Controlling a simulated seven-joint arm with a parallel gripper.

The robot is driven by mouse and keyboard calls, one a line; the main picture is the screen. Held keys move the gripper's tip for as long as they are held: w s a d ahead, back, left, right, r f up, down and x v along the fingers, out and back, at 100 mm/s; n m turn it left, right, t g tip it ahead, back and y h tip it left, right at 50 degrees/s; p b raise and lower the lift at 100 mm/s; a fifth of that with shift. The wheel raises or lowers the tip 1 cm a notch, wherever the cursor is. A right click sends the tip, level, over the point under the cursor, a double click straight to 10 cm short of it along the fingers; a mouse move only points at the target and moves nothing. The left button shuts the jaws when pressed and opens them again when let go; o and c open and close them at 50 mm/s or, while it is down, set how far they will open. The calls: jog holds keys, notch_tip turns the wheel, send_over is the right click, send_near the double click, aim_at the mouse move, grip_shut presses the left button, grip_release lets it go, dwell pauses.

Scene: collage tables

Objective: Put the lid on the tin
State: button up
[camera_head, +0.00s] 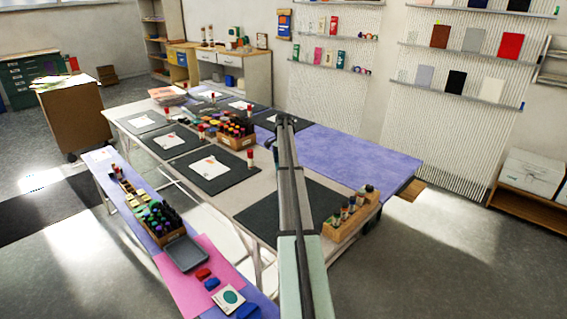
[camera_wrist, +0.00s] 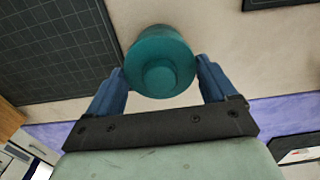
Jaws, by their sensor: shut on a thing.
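A teal round lid (camera_wrist: 160,52) with a small round knob in its middle shows in the wrist view, between the two blue fingers of my gripper (camera_wrist: 162,75). The fingers are shut on it from both sides. A teal rim or side shows beyond its far edge; I cannot tell whether this is part of the lid or the tin under it. The tin is not clearly seen in either view. In the head view my arm reaches over the long table, and my gripper and the lid are too small and hidden to make out.
Dark mats (camera_head: 208,172) with white sheets lie along the table. A wooden box of bottles (camera_head: 236,140) stands mid-table, and a wooden rack (camera_head: 345,222) stands at the near right corner. A purple bench (camera_head: 130,212) with pens and a grey tray (camera_head: 187,253) is at the left.

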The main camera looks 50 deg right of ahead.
dwell(0.3)
jog(key=o, duration=0.8)
jog(key=shift+r, duration=3.45)
jog(key=shift+c, duration=0.3)
grip_shut()
jog(key=shift+f, duration=2.8)
